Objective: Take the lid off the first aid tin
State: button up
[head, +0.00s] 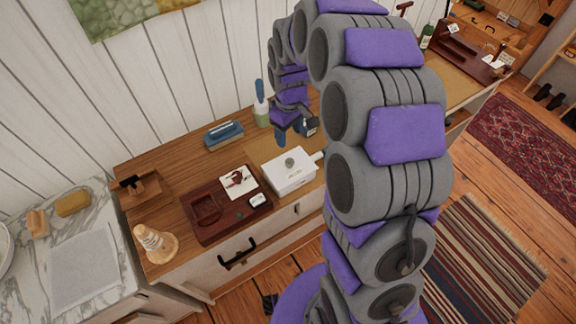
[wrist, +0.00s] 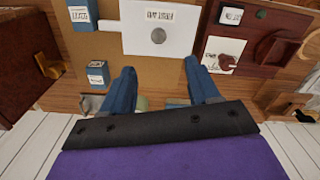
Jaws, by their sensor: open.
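The first aid tin is a white box (head: 289,178) on the wooden cabinet top, its flat white lid on it with a round grey knob (head: 290,162). In the wrist view the white tin (wrist: 185,32) lies at the top middle, with a printed label and the knob (wrist: 158,35) showing. My gripper (head: 282,134) hangs behind the tin, on the wall side. Its blue fingers are apart and empty in the wrist view (wrist: 162,88), with the knob beyond the tips, roughly centred between them. The tin's lower sides are hidden in the wrist view.
A dark red wooden tray (head: 207,235) with a white card (head: 238,181) stands left of the tin. Small blue boxes (wrist: 97,73) stand at the other side. A wooden figure (head: 155,242) is at the front left.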

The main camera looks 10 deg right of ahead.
aim_at(289, 160)
notch_tip(289, 160, down, 15)
jog(key=b, duration=0.3)
jog(key=shift+w+r+b, duration=0.15)
jog(key=shift+r+b, duration=0.05)
jog(key=shift+b, duration=0.2)
grip_shut()
jog(key=shift+r, duration=0.15)
